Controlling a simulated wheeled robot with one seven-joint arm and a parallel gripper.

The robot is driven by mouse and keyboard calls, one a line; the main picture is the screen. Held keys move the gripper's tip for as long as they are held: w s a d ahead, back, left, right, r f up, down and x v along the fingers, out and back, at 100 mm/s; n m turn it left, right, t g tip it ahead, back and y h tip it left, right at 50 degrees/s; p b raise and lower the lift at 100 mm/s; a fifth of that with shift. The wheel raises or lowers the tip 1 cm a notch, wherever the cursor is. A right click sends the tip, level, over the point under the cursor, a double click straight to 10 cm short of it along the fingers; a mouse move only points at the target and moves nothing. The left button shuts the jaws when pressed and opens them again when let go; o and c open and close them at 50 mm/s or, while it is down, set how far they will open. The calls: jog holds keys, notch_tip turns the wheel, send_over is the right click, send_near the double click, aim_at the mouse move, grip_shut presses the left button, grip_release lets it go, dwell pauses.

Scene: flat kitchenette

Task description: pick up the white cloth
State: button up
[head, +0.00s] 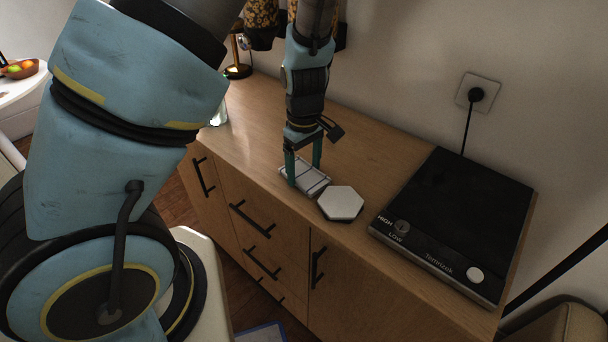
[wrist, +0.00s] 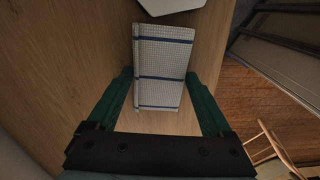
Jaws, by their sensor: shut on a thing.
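The white cloth (head: 305,175) is a folded, pale, finely checked rectangle with dark blue stripes. It lies on the wooden cabinet top near its front edge. My gripper (head: 304,178) points down at the cloth, with one finger on each side of it. In the wrist view, the cloth (wrist: 162,68) lies between the two green fingers of my gripper (wrist: 163,84). My gripper is shut on the cloth. The cloth appears to be at the level of the cabinet top; whether it is lifted slightly cannot be told.
A white hexagonal plate (head: 341,203) is right beside the cloth. A black hot plate (head: 455,220) covers the right part of the cabinet top (head: 382,158). A lamp (head: 238,70) and a glass item (head: 219,115) stand at the left. Free wood lies behind the cloth.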

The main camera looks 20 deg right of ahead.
aim_at(304, 171)
jog(key=c, duration=0.4)
notch_tip(304, 171, up, 10)
dwell(0.5)
